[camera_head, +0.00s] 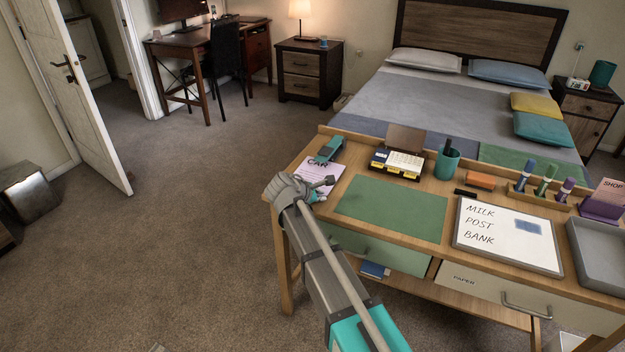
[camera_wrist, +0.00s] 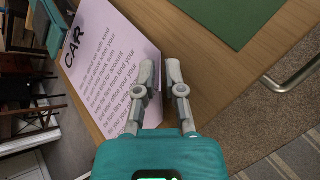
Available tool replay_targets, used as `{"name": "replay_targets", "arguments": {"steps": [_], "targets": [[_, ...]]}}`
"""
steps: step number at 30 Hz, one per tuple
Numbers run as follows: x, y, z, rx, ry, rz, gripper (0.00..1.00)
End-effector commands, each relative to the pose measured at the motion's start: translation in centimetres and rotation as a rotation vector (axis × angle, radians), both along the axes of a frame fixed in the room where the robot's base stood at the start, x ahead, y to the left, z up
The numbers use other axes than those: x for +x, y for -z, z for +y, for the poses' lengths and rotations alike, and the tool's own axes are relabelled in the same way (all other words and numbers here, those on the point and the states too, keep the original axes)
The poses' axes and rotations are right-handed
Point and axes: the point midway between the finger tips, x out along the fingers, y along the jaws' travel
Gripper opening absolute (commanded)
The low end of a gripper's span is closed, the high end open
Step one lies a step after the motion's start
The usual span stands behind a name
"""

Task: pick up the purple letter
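The purple letter (camera_head: 316,171), headed "CAR", lies at the left end of the desk. It shows large in the wrist view (camera_wrist: 104,62), with lines of printed text. A teal stapler-like object (camera_head: 328,149) rests at its far end. My gripper (camera_head: 325,184) is at the letter's near edge and hides part of it. The left finger overlaps the letter's edge in the picture, and the right one is over bare wood. I cannot tell whether they touch.
A green blotter (camera_head: 392,207) lies just right of my gripper. A drawer handle (camera_wrist: 297,76) sticks out at the front. Open floor lies left of the desk.

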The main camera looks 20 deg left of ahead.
Motion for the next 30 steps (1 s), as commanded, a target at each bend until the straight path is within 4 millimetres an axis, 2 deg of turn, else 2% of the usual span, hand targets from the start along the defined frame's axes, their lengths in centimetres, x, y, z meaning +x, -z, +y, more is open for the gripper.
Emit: {"name": "replay_targets", "arguments": {"steps": [3,5,30], "targets": [[-0.01,0.00,0.01,0.000,0.000,0.000,0.11],[-0.01,0.00,0.01,0.000,0.000,0.000,0.00],[-0.02,-0.66,-0.04,0.000,0.002,0.000,0.00]]}}
